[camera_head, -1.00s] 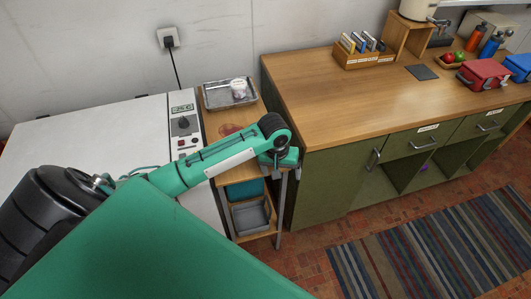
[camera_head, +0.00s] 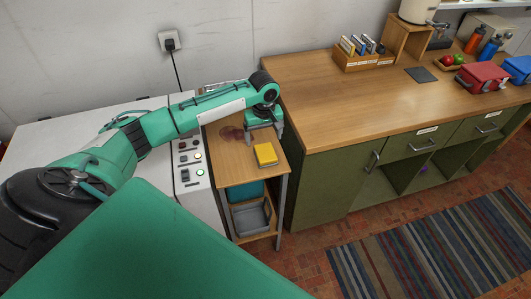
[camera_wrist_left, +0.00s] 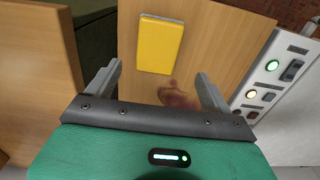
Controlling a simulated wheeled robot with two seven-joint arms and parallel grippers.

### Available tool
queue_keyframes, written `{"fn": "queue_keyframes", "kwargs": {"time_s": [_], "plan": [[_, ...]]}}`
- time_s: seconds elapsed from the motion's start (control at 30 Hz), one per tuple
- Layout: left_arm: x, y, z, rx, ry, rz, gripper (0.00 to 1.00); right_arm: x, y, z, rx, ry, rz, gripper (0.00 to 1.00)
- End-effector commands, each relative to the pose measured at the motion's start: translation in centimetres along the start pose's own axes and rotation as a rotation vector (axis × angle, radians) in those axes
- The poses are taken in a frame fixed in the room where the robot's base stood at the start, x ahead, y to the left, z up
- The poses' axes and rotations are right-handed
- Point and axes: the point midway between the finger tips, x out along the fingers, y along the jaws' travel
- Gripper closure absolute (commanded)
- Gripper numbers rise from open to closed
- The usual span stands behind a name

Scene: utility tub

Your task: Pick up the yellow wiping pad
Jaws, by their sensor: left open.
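The yellow wiping pad (camera_head: 265,154) lies flat on the top of a small wooden cart (camera_head: 228,167), near its right edge. It also shows in the left wrist view (camera_wrist_left: 160,45), beyond the fingertips and between their lines. My left gripper (camera_head: 264,134) is open and empty above the cart, just behind the pad in the head view. Its two fingers show apart in the left wrist view (camera_wrist_left: 158,82). A reddish-brown stain (camera_head: 231,133) marks the cart top beside the gripper. My right gripper does not show.
A white machine with a control panel (camera_head: 191,165) stands left of the cart. A green cabinet with a wooden worktop (camera_head: 350,105) stands close on the right. A grey bin (camera_head: 250,217) sits on the cart's lower shelf. A striped rug (camera_head: 430,240) covers the floor.

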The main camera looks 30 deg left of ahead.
Motion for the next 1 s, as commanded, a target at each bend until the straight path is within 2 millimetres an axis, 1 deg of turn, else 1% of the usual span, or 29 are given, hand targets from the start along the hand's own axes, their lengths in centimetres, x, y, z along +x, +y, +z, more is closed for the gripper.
{"fn": "queue_keyframes", "kwargs": {"time_s": [0.1,0.27,0.43,0.53,0.63,0.83,0.87,1.0], "plan": [[1.1,0.1,0.0,0.000,-0.001,0.001,0.15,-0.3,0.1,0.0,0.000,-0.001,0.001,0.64],[2.1,0.1,0.2,0.002,-0.001,0.000,0.15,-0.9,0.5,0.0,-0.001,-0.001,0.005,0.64],[4.5,0.5,0.7,0.002,-0.001,-0.001,0.15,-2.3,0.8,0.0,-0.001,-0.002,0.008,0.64],[5.9,0.4,0.6,0.002,-0.001,0.000,0.15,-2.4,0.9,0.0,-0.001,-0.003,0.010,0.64],[6.6,0.4,0.6,0.002,0.001,0.001,0.15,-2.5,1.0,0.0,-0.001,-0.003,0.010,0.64],[6.8,0.4,0.6,0.002,0.001,0.002,0.15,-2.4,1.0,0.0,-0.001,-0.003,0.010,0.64],[6.8,0.4,0.6,0.003,0.001,0.002,0.17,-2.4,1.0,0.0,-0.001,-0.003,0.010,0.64],[6.8,0.4,0.6,0.002,0.001,0.002,0.45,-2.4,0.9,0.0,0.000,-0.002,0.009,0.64]]}}
